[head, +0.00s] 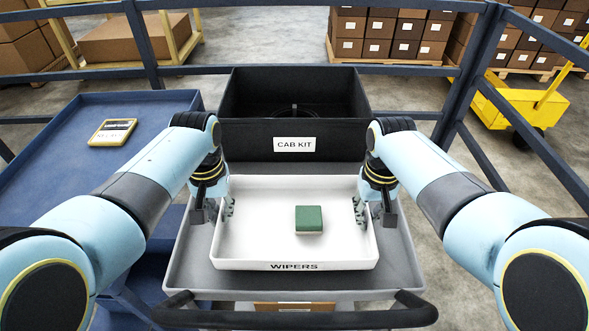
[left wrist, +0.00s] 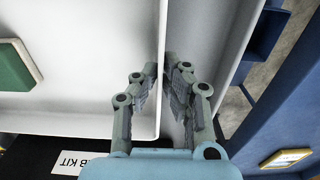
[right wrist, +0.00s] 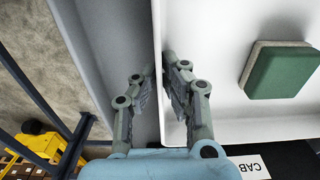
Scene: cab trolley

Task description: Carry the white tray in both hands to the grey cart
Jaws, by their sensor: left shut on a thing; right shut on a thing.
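The white tray (head: 262,240), labelled WIPERS on its front, sits over the top of the grey cart (head: 405,270). I cannot tell whether its bottom rests on the cart. A green block with a pale underside (head: 309,219) lies in the tray, right of its middle. My left gripper (head: 228,208) is shut on the tray's left wall, one finger on each side, as the left wrist view (left wrist: 162,85) shows. My right gripper (head: 358,210) is shut on the right wall, also in the right wrist view (right wrist: 162,80). The fingertips are partly hidden in the head view.
A black bin labelled CAB KIT (head: 240,135) stands behind the tray on the cart. A blue table (head: 60,150) at the left holds a yellow device (head: 112,132). Dark blue rails (head: 300,70) run behind and right. The cart's black handle (head: 290,318) is in front.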

